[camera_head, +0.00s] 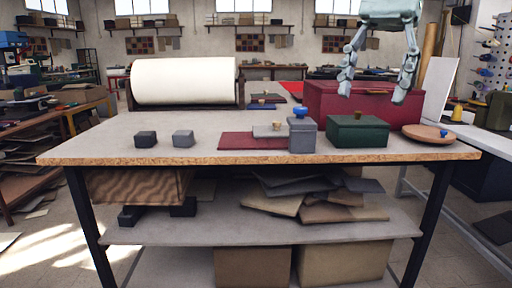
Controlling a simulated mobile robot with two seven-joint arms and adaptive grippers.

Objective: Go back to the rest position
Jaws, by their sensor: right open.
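My right gripper (372,92) hangs at the top right of the head view, fingers pointing down and spread apart, with nothing between them. It is in front of the large dark red box (325,100) on the workbench (100,150) and above the green box (357,132). From this one view I cannot tell its exact height over them. My left gripper is not in view.
The front left bench top is mostly clear.

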